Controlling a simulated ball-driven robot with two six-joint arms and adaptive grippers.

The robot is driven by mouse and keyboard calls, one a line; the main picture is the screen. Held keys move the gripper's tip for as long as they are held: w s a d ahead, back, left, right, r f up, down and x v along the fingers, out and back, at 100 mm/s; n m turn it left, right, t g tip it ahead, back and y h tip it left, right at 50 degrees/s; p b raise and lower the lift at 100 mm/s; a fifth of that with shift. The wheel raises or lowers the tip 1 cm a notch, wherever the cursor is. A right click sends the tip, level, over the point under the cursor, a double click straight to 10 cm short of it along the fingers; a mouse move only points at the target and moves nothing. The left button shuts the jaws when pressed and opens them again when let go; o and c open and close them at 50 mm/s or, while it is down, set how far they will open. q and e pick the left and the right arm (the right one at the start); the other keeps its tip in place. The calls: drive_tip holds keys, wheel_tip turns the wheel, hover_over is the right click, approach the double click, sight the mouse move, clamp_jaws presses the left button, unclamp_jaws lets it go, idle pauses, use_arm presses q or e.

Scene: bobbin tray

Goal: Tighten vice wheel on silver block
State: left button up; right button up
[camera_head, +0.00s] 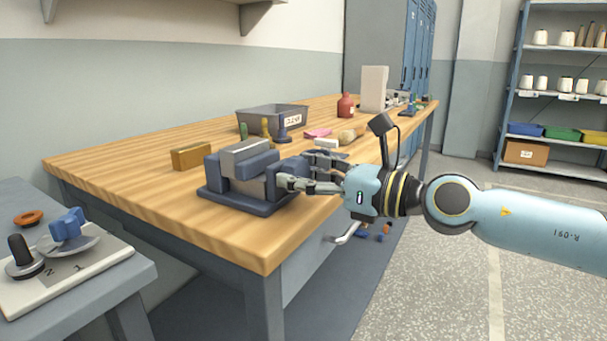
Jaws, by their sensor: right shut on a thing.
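A blue-grey vice (238,205) stands near the front edge of the wooden bench. A silver block (248,158) sits upright between its jaws, its top showing above them. My right gripper (287,183) reaches in from the right and its fingers are closed at the vice's right side, where its wheel is. The fingers hide most of the wheel, so its turn cannot be read. My left gripper is not in view.
A brass-coloured block (191,157) lies left of the vice. Behind are a grey bin (272,113), a red bottle (346,106) and small tools. A side table (80,285) holds a white board with knobs. The bench's left is clear.

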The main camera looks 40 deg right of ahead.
drive_tip(key=shift+m, duration=0.3)
drive_tip(key=m, duration=0.3)
drive_tip(key=shift+p, duration=0.3)
drive_tip(key=shift+m+p, duration=0.3)
drive_tip(key=shift+m, duration=1.1)
drive_tip(key=shift+d, duration=0.1)
drive_tip(key=o, duration=1.2)
